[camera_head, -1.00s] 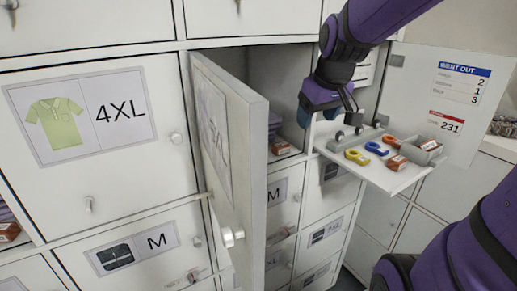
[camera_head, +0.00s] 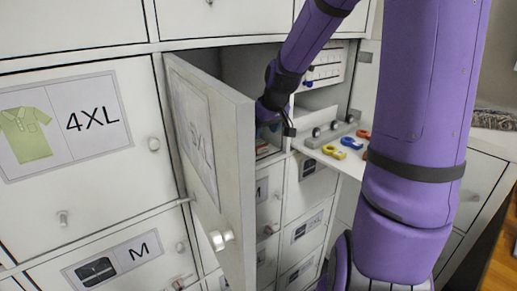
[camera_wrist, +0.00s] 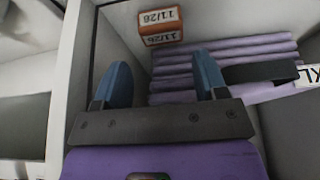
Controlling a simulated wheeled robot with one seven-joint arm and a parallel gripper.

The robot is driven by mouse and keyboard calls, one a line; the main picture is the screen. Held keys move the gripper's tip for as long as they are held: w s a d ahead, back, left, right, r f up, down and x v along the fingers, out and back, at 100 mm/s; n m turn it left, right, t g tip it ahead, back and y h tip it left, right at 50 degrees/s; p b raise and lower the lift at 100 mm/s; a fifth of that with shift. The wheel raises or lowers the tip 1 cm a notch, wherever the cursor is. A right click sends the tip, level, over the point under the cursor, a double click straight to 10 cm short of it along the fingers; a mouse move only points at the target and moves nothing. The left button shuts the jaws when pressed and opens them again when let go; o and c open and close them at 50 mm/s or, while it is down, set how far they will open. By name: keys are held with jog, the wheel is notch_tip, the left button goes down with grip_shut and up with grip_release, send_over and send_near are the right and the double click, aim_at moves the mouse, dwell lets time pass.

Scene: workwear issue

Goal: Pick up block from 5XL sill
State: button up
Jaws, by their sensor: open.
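The block (camera_wrist: 160,25) is orange-brown with white faces marked 11/26. In the wrist view it sits at the top, inside the open locker compartment, beside a stack of folded purple garments (camera_wrist: 225,70). My gripper (camera_wrist: 161,82) is open and empty, its two blue fingers spread. The block lies beyond the fingertips, roughly in line with the gap between them, and not between the fingers. In the head view my gripper (camera_head: 270,118) is at the compartment opening, behind the open door (camera_head: 215,150), whose label is seen at a steep angle. The door hides part of the opening.
To the right, a fold-out shelf (camera_head: 345,168) carries yellow, blue and red items. A locker door marked 4XL (camera_head: 70,118) is shut at the left. The compartment's side wall (camera_wrist: 85,60) stands close to the left finger. A dark band with a white tag (camera_wrist: 306,77) crosses the garments.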

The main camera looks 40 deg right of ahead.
aim_at(260, 144)
jog(key=shift+s+x, duration=0.1)
jog(key=shift+x, duration=1.35)
jog(key=shift+s+x, duration=0.15)
jog(key=shift+x, duration=1.3)
jog(key=shift+a+f, duration=0.1)
jog(key=shift+a, duration=0.05)
jog(key=shift+c, duration=0.2)
jog(key=c, duration=0.6)
